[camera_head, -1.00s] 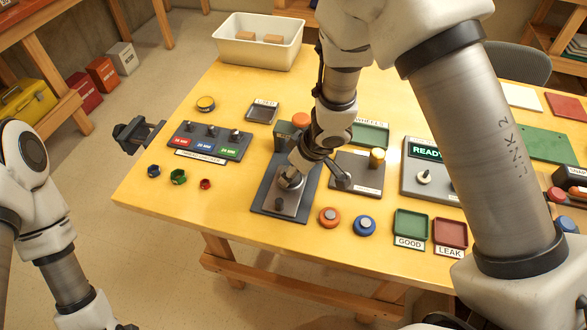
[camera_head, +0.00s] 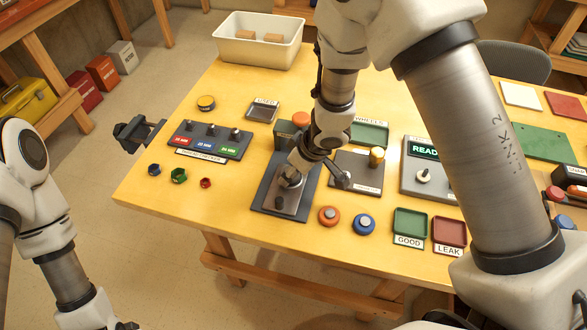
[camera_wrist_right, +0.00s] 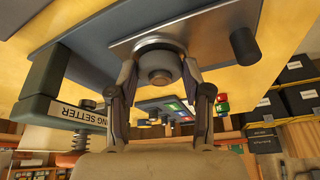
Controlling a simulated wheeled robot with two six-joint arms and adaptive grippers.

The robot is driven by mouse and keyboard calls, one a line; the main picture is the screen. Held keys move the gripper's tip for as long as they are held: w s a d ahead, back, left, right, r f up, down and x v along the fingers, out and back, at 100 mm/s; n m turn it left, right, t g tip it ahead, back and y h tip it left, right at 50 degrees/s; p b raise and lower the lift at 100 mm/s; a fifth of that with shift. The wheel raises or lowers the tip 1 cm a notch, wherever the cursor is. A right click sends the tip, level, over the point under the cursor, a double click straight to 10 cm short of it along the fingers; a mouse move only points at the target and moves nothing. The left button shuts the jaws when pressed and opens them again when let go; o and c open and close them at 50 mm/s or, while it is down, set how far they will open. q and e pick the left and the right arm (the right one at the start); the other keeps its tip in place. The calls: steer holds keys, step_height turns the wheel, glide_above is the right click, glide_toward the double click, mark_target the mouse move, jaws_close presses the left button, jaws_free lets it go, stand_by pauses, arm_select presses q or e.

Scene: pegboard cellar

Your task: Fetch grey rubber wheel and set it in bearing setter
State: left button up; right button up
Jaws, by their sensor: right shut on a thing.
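The bearing setter is a dark grey base (camera_head: 263,198) with a metal plate (camera_head: 296,205) and an orange knob (camera_head: 301,119), near the middle of the table. Its label (camera_wrist_right: 78,115) shows partly in the right wrist view. My right gripper (camera_wrist_right: 160,82) is over the metal plate, its two fingers shut on the grey rubber wheel (camera_wrist_right: 159,68). The wheel is at a round dark opening or ring on the plate; I cannot tell whether it is fully seated. In the head view my wrist mostly hides it. My left arm is at the lower left, its fingers out of view.
A panel with three coloured labels (camera_head: 209,142) and several small coloured nuts (camera_head: 178,176) lie to the left. Green (camera_head: 410,222) and red (camera_head: 449,231) trays stand farther right.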

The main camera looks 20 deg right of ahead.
steer(key=shift+f, duration=0.15)
steer(key=o, duration=1.6)
step_height(320, 180, up, 6)
steer(key=p, duration=0.7)
steer(key=shift+r+p, duration=0.2)
steer(key=shift+p, duration=0.15)
steer(key=shift+f, duration=0.1)
